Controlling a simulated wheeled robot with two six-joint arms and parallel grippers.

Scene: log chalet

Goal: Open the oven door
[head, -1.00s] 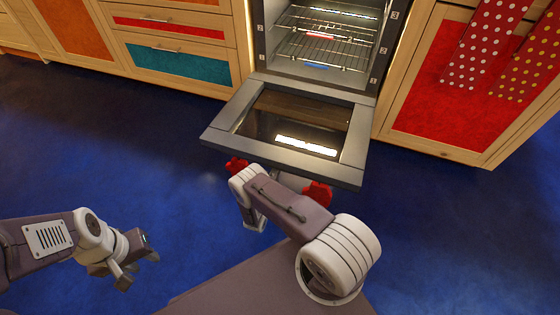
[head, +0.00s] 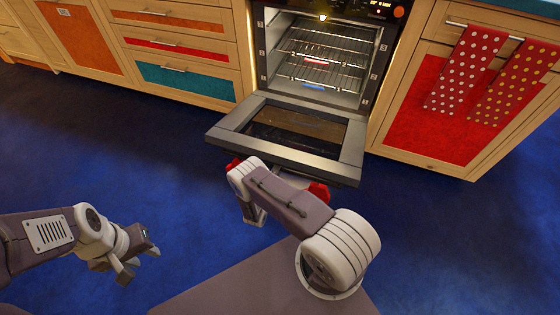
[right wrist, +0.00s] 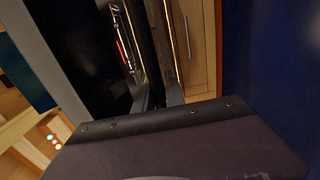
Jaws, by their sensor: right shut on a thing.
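The oven door (head: 294,158) is folded down and lies open, close to level, in front of the lit oven (head: 316,67). Its dark glass faces up. A red-ended handle (head: 318,192) shows at the door's front edge, mostly covered by my right arm. My right gripper is hidden behind its own arm in the head view. In the right wrist view its dark fingers (right wrist: 160,97) are shut, seemingly on the handle; the contact itself is unclear. My left gripper (head: 142,264) is open and empty over the floor, left of the door and apart from it.
Wooden cabinets with coloured drawers (head: 186,81) stand left of the oven. A red-panelled cabinet (head: 420,140) with two dotted towels (head: 465,70) stands at the right. Wire racks (head: 325,65) are inside the oven. The blue floor (head: 120,160) is clear around the door.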

